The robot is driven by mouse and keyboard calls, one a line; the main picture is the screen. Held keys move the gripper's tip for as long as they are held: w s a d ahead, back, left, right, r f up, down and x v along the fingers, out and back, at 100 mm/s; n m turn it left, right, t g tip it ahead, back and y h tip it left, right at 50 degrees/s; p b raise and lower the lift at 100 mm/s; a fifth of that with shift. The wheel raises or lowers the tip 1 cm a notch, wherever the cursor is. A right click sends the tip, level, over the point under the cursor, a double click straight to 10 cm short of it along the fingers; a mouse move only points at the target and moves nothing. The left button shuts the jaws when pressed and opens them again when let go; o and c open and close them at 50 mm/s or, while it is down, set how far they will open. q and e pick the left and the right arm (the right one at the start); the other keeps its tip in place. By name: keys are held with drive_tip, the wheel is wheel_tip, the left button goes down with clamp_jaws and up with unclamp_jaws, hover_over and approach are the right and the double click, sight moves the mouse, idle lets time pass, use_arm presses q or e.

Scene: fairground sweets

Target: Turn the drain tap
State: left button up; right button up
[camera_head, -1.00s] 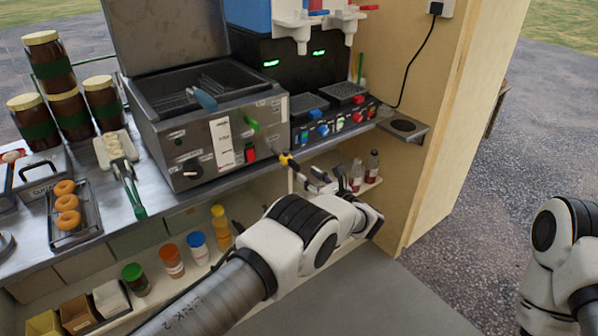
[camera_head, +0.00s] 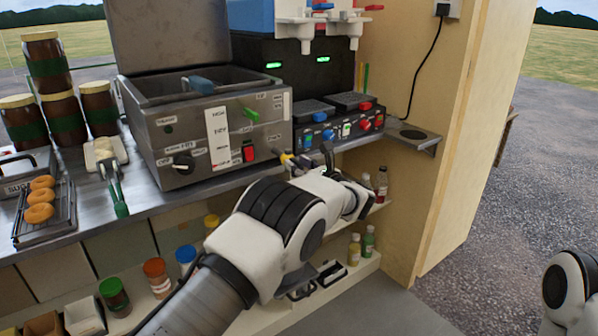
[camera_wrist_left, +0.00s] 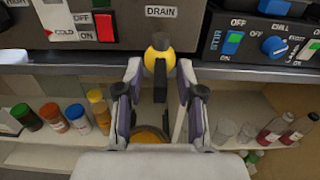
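The drain tap shows in the left wrist view as a yellow knob (camera_wrist_left: 160,45) under the DRAIN label, on the lower front of the steel fryer. In the head view the yellow tap (camera_head: 286,158) is small and partly hidden by my left gripper (camera_head: 302,164). In the left wrist view my left gripper (camera_wrist_left: 160,72) is open, with one finger on each side just below and in front of the knob. I cannot tell whether a finger touches it. My right gripper is out of view; only part of my right arm shows at the right edge.
Bottles and jars stand on shelves (camera_head: 345,275) below the counter. The floor at front right is clear.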

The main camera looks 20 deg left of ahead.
use_arm(q)
clamp_jaws()
drive_tip(key=shift+m, duration=0.5)
drive_tip(key=shift+d+m, duration=0.1)
drive_tip(key=shift+m, duration=0.9)
drive_tip(key=m, duration=0.2)
drive_tip(key=shift+w+m, duration=0.1)
drive_tip(key=shift+m, duration=0.2)
drive_tip(key=m+p, duration=0.1)
drive_tip(key=m, duration=0.5)
drive_tip(key=shift+w+d+f, duration=0.1)
drive_tip(key=m+p, duration=0.1)
drive_tip(key=m, duration=0.5)
drive_tip(key=shift+f+p, duration=0.15)
drive_tip(key=shift+p, duration=0.2)
drive_tip(key=shift+m, duration=0.3)
